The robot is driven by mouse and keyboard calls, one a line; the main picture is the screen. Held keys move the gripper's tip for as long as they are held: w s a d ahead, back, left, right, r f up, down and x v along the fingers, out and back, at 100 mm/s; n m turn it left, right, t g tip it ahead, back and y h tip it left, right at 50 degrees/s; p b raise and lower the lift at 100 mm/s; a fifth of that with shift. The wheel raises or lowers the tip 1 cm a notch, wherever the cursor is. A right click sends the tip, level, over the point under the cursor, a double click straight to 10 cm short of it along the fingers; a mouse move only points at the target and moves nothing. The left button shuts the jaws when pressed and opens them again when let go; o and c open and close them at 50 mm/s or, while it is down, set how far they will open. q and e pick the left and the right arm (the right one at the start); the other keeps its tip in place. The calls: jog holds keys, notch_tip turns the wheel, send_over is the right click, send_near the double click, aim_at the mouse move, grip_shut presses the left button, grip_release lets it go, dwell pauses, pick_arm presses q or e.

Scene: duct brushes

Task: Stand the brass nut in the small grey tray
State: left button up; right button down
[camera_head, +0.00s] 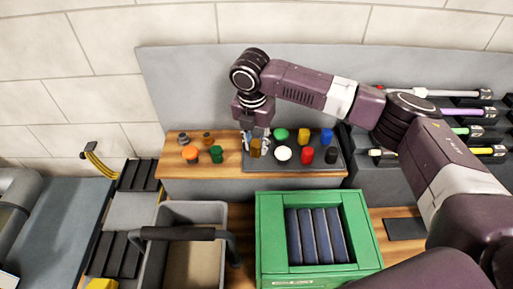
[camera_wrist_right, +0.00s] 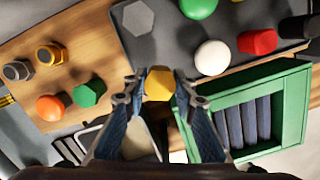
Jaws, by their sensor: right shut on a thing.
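My right gripper (camera_head: 257,134) is shut on a yellow-brown hexagonal piece (camera_wrist_right: 158,83), over the left end of the dark grey board (camera_wrist_right: 157,48) on the wooden shelf. The piece also shows between the fingers in the head view (camera_head: 255,149); its lower end is hard to make out. A brass-coloured hexagonal nut (camera_wrist_right: 50,54) stands on bare wood at the left, beside a grey nut (camera_wrist_right: 17,70). A lighter grey hexagonal patch (camera_wrist_right: 138,18) on the board is empty. I cannot tell which grey holder is the small tray. My left gripper is not in view.
Green (camera_head: 281,134), white (camera_head: 283,153), red (camera_head: 307,155) and other coloured pieces crowd the board. Orange (camera_head: 190,153) and green (camera_head: 216,154) pieces stand on the wood. In front are a grey bin with a black handle (camera_head: 180,234) and a green crate (camera_head: 268,250).

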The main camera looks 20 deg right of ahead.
notch_tip(320, 180, down, 3)
jog(key=shift+r+p, duration=0.2)
jog(key=shift+p, duration=0.1)
jog(key=shift+f, duration=0.35)
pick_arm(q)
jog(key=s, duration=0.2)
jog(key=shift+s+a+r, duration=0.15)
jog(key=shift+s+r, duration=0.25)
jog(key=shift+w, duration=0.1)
pick_arm(e)
jog(key=c, duration=1.6)
grip_release()
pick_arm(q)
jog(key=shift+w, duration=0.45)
pick_arm(e)
jog(key=shift+f, duration=0.1)
